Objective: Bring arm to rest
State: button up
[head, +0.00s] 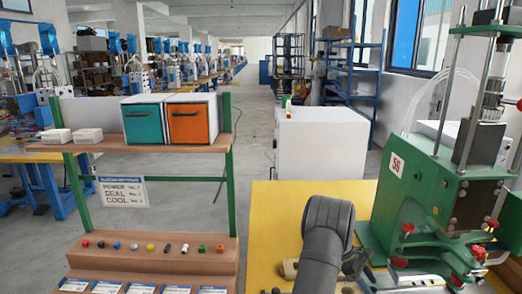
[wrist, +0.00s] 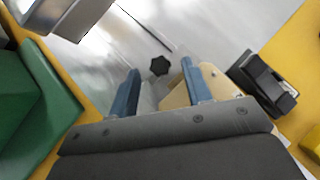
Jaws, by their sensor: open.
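My gripper (wrist: 160,84) shows in the wrist view with its two blue-grey fingers apart and nothing between them. A black star-shaped knob (wrist: 159,66) on a grey metal surface (wrist: 130,45) lies beyond the fingertips; I cannot tell the distance. In the head view my dark arm reaches down over the yellow table (head: 262,215), left of the green welding machine (head: 415,195). My arm hides much of the gripper there.
A green part (wrist: 40,100) is at left. A rack holds a teal box (head: 143,122) and an orange box (head: 190,122). A white cabinet (head: 320,145) stands behind the table.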

jog(key=v, duration=1.6)
jog(key=x, duration=1.7)
jog(key=shift+s+a+r+n+t+h, duration=0.15)
jog(key=shift+n+t, duration=0.15)
jog(key=shift+n, duration=0.15)
jog(key=shift+a+n+t+h, duration=0.15)
jog(key=shift+n+t, duration=0.15)
jog(key=shift+n, duration=0.15)
jog(key=shift+s+n+t+h, duration=0.2)
jog(key=shift+n+t+h, duration=0.2)
jog(key=shift+n+t, duration=0.65)
jog(key=v, duration=1.8)
notch_tip(320, 180, up, 11)
jog(key=s+d+n+y, duration=0.1)
jog(key=n+y, duration=0.1)
jog(key=shift+s+t+y, duration=0.4)
jog(key=shift+t, duration=0.05)
jog(key=shift+o, duration=0.4)
jog(key=shift+d, duration=0.1)
